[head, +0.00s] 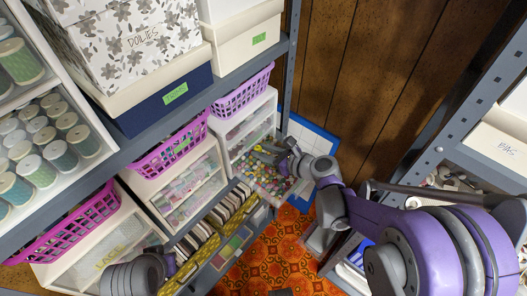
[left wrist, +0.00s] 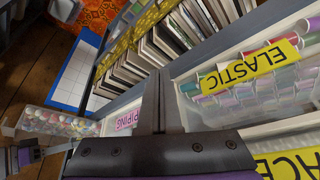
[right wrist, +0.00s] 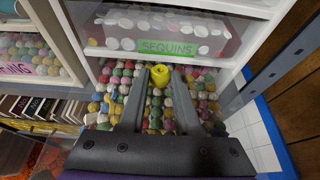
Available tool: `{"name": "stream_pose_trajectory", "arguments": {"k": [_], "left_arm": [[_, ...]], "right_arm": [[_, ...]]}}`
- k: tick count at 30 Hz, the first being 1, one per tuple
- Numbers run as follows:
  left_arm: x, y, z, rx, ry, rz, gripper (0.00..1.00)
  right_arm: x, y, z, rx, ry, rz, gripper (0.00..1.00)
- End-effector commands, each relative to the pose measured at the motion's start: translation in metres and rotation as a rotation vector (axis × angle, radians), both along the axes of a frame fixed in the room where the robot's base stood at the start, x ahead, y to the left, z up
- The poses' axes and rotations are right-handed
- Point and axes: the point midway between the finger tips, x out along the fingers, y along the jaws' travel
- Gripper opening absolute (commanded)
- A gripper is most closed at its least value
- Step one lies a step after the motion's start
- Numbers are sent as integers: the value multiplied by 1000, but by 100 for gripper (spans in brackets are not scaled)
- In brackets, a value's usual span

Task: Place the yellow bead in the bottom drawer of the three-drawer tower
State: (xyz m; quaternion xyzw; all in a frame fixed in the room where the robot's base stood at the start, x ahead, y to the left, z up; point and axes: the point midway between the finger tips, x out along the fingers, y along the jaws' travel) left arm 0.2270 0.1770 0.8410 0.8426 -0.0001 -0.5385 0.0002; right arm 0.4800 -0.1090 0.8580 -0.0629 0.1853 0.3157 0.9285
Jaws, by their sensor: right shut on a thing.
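The yellow bead (right wrist: 160,76) is between the fingertips of my right gripper (right wrist: 160,82), which is shut on it. The white three-drawer tower (head: 270,105) stands at the back of the shelf. Its bottom drawer (head: 262,190) is pulled out and full of many-coloured beads; it also shows in the left wrist view (left wrist: 50,122). My right gripper (head: 268,152) is over this open drawer, below the drawer labelled SEQUINS (right wrist: 167,47). My left gripper (left wrist: 160,90) has its fingers together with nothing between them, in front of other drawers.
Other drawer units stand to the left, with labels such as ELASTIC (left wrist: 256,61). Purple baskets (head: 180,145) sit on top. A row of upright cards or books (head: 210,232) lies nearer. Patterned orange carpet (head: 275,240) lies below.

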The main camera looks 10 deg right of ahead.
Motion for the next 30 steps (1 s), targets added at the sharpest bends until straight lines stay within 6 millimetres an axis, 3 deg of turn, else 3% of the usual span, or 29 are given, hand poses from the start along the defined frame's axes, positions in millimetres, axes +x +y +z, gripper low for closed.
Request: {"name": "stream_pose_trajectory", "arguments": {"k": [11, 12, 17, 28, 30], "left_arm": [[-1, 0, -5, 0, 2, 0, 0], [-1, 0, -5, 0, 2, 0, 0], [0, 0, -4, 0, 1, 0, 0], [0, 0, 1, 0, 0, 0, 0], [0, 0, 0, 0, 0, 0, 0]], "right_arm": [[-1, -1, -8, 0, 0, -2, 0], [-1, -1, -8, 0, 0, -2, 35], [-1, -1, -7, -1, 0, -2, 62], [0, -1, -1, -1, 0, -2, 62], [-8, -8, 1, -1, -1, -5, 62]]}}
